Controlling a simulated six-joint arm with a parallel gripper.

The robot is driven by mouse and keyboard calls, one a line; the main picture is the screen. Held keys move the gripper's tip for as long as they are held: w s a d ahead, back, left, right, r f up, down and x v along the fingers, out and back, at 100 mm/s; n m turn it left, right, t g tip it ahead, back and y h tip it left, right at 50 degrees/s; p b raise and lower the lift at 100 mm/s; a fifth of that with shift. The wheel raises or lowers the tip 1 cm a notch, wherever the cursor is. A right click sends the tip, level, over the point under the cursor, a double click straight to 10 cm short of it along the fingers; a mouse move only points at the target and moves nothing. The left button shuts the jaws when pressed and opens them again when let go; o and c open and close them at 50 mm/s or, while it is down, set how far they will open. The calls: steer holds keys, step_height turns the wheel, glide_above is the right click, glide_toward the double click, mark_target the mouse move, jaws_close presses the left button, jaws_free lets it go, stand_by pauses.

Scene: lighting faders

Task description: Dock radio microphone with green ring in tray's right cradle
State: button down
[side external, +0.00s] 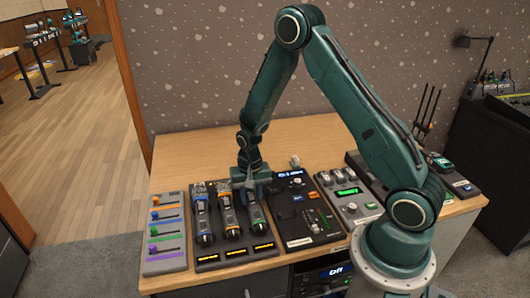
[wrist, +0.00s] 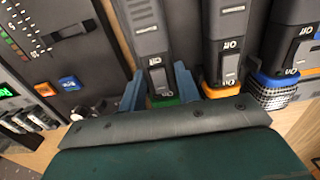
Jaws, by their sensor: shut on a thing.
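The microphone with the green ring (side external: 257,216) is at the right end of the tray (side external: 236,262), over or in the right cradle. My gripper (side external: 250,190) is shut on it. In the wrist view, my blue fingers (wrist: 160,88) stand on either side of the black body (wrist: 152,32), close to the green ring (wrist: 166,101). The body lies lengthwise, roughly parallel to the other microphones. My wrist hides its far end, and I cannot tell whether it is fully seated.
The orange-ringed microphone (side external: 230,218) lies beside it, then the blue-ringed one (side external: 203,222). A coloured fader panel (side external: 165,235) is left of the tray. A dark console (side external: 305,210) stands close on the right, with a green-display unit (side external: 347,192) beyond.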

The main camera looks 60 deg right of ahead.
steer(key=c, duration=0.9)
jaws_free()
steer(key=c, duration=0.4)
steer(key=shift+r, duration=0.15)
steer(key=shift+r, duration=2.85)
steer(key=shift+r, duration=0.1)
